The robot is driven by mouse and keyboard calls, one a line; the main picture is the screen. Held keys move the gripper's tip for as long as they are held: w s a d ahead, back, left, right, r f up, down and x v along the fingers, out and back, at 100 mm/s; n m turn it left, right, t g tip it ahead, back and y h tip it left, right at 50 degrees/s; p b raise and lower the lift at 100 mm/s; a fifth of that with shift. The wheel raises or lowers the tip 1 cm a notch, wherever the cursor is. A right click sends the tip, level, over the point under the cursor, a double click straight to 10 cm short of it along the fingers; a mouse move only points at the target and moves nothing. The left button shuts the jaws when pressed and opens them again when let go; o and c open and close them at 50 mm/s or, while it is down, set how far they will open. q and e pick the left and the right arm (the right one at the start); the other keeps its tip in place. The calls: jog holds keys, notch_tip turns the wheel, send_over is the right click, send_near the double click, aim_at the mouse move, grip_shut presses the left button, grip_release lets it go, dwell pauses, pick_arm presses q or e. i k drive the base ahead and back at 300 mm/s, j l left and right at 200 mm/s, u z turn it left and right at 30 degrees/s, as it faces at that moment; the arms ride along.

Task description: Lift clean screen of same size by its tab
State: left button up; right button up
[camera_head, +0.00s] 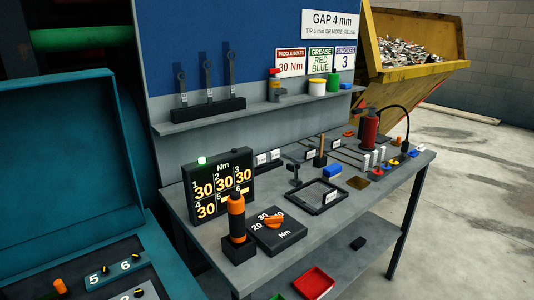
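No item is clearly readable as the clean screen. A flat black rectangular frame (301,199) with a small white label (331,197) lies on the grey workbench (190,205). Thin flat pieces with small white labels (310,154) lie farther back on the bench, too small to read or compare in size. Neither of my grippers is in view.
A torque display (219,187), an orange-handled tool (237,218) and a dial box (275,232) crowd the bench's left. A red bottle (369,130) stands at the back right. A red tray (314,283) is below. A yellow skip (400,65) stands behind.

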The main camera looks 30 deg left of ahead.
aim_at(300, 156)
jog(key=u, duration=0.95)
jog(key=i+l+u, duration=0.1)
jog(key=l+u, duration=0.35)
jog(key=l, duration=0.2)
jog(key=l+u, duration=0.5)
jog(key=l, duration=0.2)
jog(key=l+u, duration=0.1)
jog(key=l, duration=0.5)
jog(key=k+l, duration=0.1)
jog(key=l, duration=0.55)
jog(key=l+u, duration=0.15)
jog(key=l, duration=0.45)
jog(key=k+l+u, duration=0.1)
jog(key=l, duration=0.5)
